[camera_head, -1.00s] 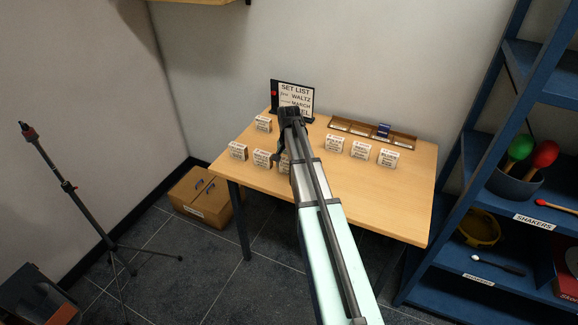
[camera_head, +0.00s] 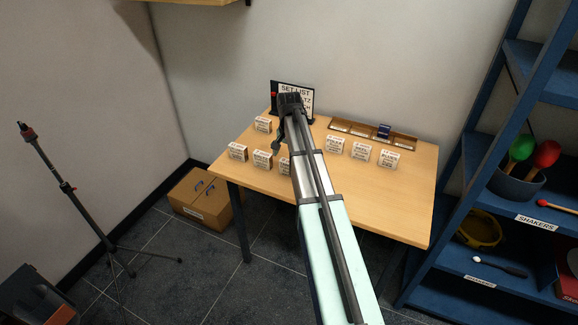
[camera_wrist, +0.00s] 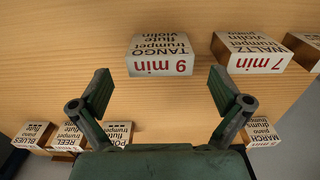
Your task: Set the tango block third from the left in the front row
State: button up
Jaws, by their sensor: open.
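The tango block (camera_wrist: 160,55), white-faced with "9 min" on it, stands on the table in the wrist view beside the waltz block (camera_wrist: 250,52). In the head view the tango block (camera_head: 284,166) is third from the left in the front row, partly hidden by my arm. My gripper (camera_wrist: 161,92) is open and empty. Its fingers are apart from the tango block, above the table. In the head view my gripper (camera_head: 277,146) is over the table behind the front row.
Two front-row blocks (camera_head: 238,151) (camera_head: 262,159) stand left of the tango block. The march block (camera_wrist: 262,132) stands behind them. Blues, reel and another block (camera_head: 361,151) stand at the right. A set list sign (camera_head: 303,92) and a compartment tray (camera_head: 352,129) are at the back.

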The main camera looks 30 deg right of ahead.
notch_tip(320, 180, up, 7)
jog(key=shift+f+b, duration=0.15)
jog(key=shift+b, duration=0.25)
